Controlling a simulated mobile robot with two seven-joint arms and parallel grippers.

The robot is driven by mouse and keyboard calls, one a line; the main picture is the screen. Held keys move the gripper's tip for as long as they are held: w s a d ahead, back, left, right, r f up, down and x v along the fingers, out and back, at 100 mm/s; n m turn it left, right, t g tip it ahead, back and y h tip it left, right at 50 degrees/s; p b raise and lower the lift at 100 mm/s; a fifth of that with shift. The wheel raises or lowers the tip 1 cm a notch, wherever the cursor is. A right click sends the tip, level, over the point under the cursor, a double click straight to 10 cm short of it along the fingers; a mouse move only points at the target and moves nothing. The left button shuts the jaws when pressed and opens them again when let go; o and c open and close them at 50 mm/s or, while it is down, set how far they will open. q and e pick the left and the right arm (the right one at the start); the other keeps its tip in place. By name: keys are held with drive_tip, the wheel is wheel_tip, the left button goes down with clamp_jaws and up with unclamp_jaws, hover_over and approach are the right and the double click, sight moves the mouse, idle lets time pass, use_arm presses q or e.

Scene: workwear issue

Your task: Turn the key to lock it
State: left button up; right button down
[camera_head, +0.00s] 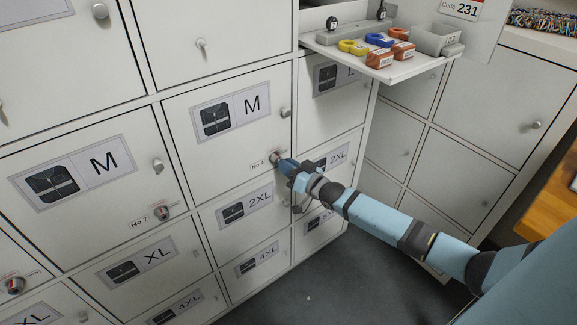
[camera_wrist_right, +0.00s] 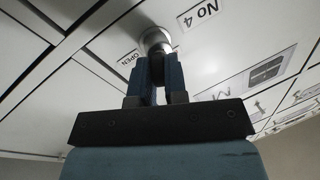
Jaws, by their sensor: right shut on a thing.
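The lock with its key (camera_head: 274,156) is at the lower right of the locker door marked M (camera_head: 220,145), beside a small No 4 label. My right gripper (camera_head: 284,164) reaches it from the right and is shut on the key. In the right wrist view, the round metal lock (camera_wrist_right: 155,40) is right at the tips of my right gripper (camera_wrist_right: 157,68). The fingers hide the key's bow. An OPEN label (camera_wrist_right: 127,63) and the No 4 label (camera_wrist_right: 200,14) flank the lock. My left gripper is not in view.
Another lock (camera_head: 164,212) with a No 7 label is on the neighbouring door to the left. A shelf (camera_head: 400,68) with coloured key tags and a grey box (camera_head: 435,40) juts out above my right arm. A wooden surface (camera_head: 553,207) is at the right edge. Grey floor (camera_head: 310,285) is clear below.

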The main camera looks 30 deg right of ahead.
drive_tip(key=shift+w+a+r, duration=0.1)
drive_tip(key=shift+w+a, duration=0.05)
drive_tip(key=shift+a, duration=0.05)
drive_tip(key=c, duration=1.5)
unclamp_jaws()
drive_tip(key=shift+c, duration=0.2)
drive_tip(key=o, duration=0.5)
drive_tip(key=shift+w+a, duration=0.2)
drive_tip(key=shift+c, duration=0.2)
drive_tip(key=o, duration=0.3)
drive_tip(key=shift+s+d+f, duration=0.15)
drive_tip(key=shift+f, duration=0.05)
drive_tip(key=shift+s+p, duration=0.15)
drive_tip(key=shift+p, duration=0.15)
drive_tip(key=p+v, duration=0.1)
drive_tip(key=v, duration=0.1)
drive_tip(key=a+p+v, duration=0.1)
drive_tip(key=p+v, duration=0.2)
drive_tip(key=v, duration=0.2)
drive_tip(key=shift+s+a+r+p, duration=0.15)
drive_tip(key=shift+s+r+p, duration=0.1)
drive_tip(key=shift+s+p, duration=0.05)
